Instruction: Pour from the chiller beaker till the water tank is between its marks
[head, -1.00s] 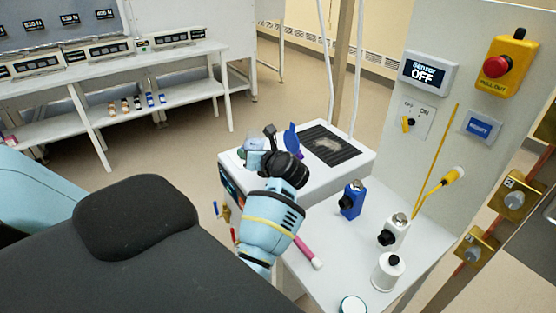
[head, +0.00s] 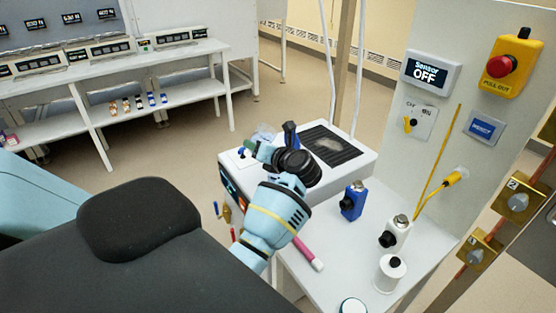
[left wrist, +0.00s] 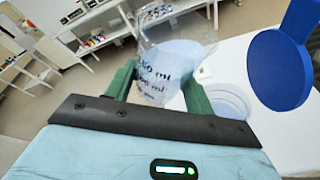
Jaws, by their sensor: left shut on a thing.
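My left gripper (left wrist: 160,88) is shut on a clear beaker (left wrist: 160,62) with black ml marks, between its green fingers. The beaker holds pale liquid and looks tilted to the right, its lip close to a round opening (left wrist: 230,98) in the white top. I cannot make out a falling stream. In the head view the left gripper (head: 253,146) is above the white chiller (head: 345,168), and the beaker (head: 264,132) is mostly hidden behind it. A blue round cap (left wrist: 278,72) stands raised beside the opening. The tank's level and marks cannot be read. My right gripper is not in view.
Right of the chiller, a white shelf holds a blue bottle (head: 353,201), a white bottle (head: 394,232) and a white jar (head: 390,272). A panel carries a "Sensor OFF" display (head: 430,73) and a red button (head: 500,66). A dark vent grille (head: 330,146) covers part of the chiller top.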

